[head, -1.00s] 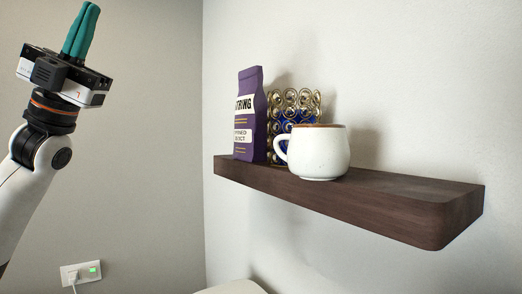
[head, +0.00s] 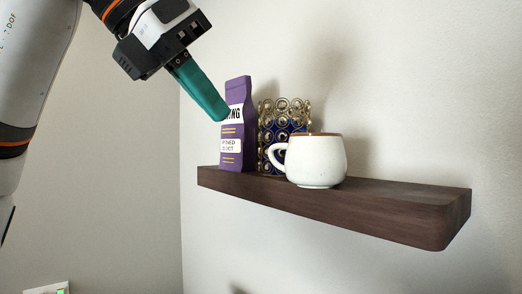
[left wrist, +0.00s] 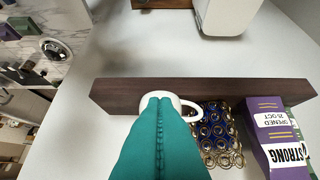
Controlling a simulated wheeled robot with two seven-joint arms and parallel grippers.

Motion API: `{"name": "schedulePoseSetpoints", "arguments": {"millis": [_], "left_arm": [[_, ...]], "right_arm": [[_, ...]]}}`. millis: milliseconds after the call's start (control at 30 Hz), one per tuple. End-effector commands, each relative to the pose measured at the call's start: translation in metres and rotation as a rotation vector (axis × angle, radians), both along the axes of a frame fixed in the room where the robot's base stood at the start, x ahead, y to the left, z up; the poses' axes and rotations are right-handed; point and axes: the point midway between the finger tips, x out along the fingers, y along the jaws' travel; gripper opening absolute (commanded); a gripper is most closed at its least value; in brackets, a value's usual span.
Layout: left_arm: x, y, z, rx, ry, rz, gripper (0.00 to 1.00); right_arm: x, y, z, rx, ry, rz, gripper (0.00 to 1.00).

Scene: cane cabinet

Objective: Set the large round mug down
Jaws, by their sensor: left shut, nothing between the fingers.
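The large round white mug (head: 318,162) with a brown rim stands upright on the dark wooden shelf (head: 340,207), its handle toward the left. My left gripper (head: 222,114) is shut and empty, its teal fingers pointing down and right. In the head view its tips overlap the purple bag's upper left edge; I cannot tell whether they touch. In the left wrist view the closed fingers (left wrist: 159,98) hide most of the mug; part of its rim and its handle (left wrist: 191,109) show. My right gripper is not in view.
A purple coffee bag (head: 238,130) stands at the shelf's left end. A gold ring-patterned holder with blue inside (head: 268,125) stands between bag and mug. The shelf right of the mug is bare.

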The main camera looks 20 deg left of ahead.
Motion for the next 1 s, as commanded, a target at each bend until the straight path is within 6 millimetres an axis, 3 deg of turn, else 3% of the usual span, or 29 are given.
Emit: {"name": "schedulePoseSetpoints", "arguments": {"millis": [167, 567, 800, 1000], "left_arm": [[0.011, -0.005, -0.011, 0.011, 0.001, 0.017, 0.00], [0.059, -0.037, -0.068, 0.009, 0.001, 0.011, 0.00], [0.086, -0.055, -0.067, 0.006, -0.002, 0.012, 0.00], [0.092, -0.059, -0.069, 0.005, -0.003, 0.012, 0.00]], "right_arm": [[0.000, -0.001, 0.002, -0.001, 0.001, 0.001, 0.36], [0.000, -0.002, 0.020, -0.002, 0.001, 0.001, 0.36], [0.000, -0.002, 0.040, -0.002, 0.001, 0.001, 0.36], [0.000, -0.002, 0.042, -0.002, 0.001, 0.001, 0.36]]}}
